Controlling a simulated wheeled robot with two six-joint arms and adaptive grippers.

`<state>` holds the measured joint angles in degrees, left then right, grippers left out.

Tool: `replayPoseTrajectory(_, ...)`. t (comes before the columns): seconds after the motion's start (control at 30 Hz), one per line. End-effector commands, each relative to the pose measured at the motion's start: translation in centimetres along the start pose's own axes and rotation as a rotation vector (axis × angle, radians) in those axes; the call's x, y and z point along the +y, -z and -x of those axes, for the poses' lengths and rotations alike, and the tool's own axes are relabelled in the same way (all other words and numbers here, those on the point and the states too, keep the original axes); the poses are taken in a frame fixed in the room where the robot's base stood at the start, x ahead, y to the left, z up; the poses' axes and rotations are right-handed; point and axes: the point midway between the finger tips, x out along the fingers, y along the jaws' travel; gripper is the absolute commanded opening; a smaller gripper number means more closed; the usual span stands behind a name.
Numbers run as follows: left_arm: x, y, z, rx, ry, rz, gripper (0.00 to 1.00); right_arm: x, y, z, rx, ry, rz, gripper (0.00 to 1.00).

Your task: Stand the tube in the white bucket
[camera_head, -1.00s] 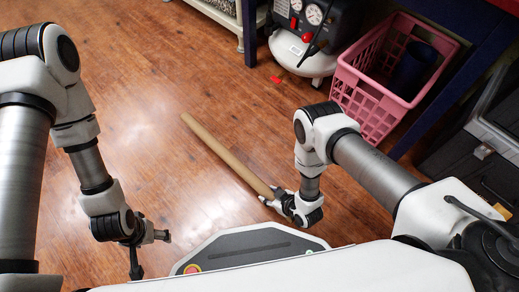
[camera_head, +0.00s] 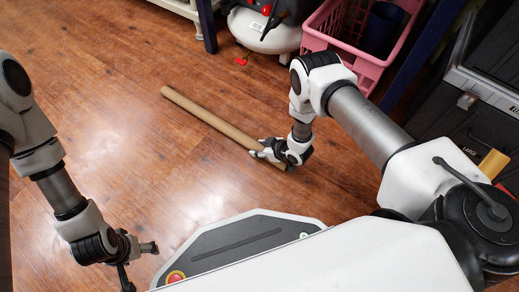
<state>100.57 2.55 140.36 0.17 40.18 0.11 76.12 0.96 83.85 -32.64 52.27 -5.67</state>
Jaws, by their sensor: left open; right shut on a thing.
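The tube (camera_head: 212,120) is a long, straight brown cardboard tube. It points from my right gripper up and to the left, over the wooden floor. My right gripper (camera_head: 264,150) is shut on the tube near its lower right end. I cannot tell whether the tube touches the floor or is held just above it. My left gripper (camera_head: 138,262) is open and empty at the lower left, apart from the tube. No white bucket shows in this view.
A pink crate (camera_head: 345,52) with a dark cylindrical thing (camera_head: 383,27) in it stands at the top right. A white compressor-like machine (camera_head: 262,33) and a small red thing (camera_head: 241,61) are left of it. A black case (camera_head: 462,125) is at the right. The left floor is clear.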

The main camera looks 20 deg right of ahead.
Motion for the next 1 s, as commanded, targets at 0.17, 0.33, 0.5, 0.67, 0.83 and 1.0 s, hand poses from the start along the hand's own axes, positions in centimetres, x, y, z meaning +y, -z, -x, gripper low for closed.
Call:
replayPoseTrajectory(0.17,0.0,0.0,-0.3,0.0,0.0,0.0,0.76,0.0,-0.2,-0.2,0.0,0.0,0.0,0.47)
replayPoseTrajectory(0.33,0.0,0.0,-0.2,0.0,0.0,0.0,0.76,0.0,-0.2,-0.1,0.0,0.0,0.0,0.69)
replayPoseTrajectory(0.5,0.0,0.0,-0.1,-0.001,0.0,0.0,0.76,0.0,-0.1,-0.1,0.0,0.0,0.0,0.69)
replayPoseTrajectory(0.67,0.0,-0.1,1.0,-0.001,0.0,-0.001,0.76,0.0,0.3,1.2,0.0,-0.001,-0.001,0.69)
replayPoseTrajectory(0.83,0.1,-0.1,3.6,-0.004,-0.001,-0.005,0.76,0.1,0.6,5.4,-0.002,-0.002,-0.005,0.69)
replayPoseTrajectory(1.0,0.1,-0.2,5.8,-0.007,-0.001,-0.009,0.76,0.0,0.5,9.7,-0.001,-0.001,-0.003,0.69)
